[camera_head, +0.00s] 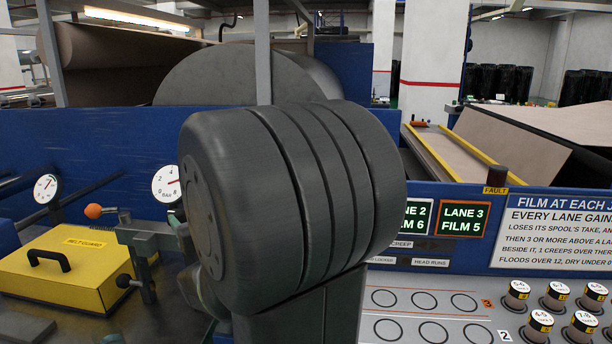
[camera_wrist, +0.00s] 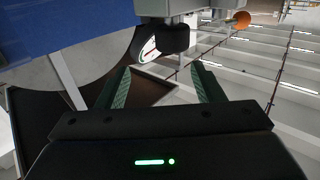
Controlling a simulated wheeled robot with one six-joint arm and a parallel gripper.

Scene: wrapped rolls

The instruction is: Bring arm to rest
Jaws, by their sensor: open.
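My arm (camera_head: 290,195) fills the middle of the head view, its large dark grey joint close to the camera. It hides much of the panel and machine behind it. My gripper (camera_wrist: 163,82) shows in the wrist view with its two green-lined fingers spread apart. Nothing is held between them. I cannot make out the gripper in the head view. In the wrist view a white dial gauge and a dark fitting (camera_wrist: 174,38) appear beyond the fingers, against the machine and ceiling.
A yellow box (camera_head: 65,268) with a black handle sits at left, beside an orange-knobbed lever (camera_head: 94,211). Several white-topped spools (camera_head: 555,295) stand at lower right on a board (camera_head: 410,310) with printed circles. A sign (camera_head: 555,232) and lit lane displays (camera_head: 464,218) are behind.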

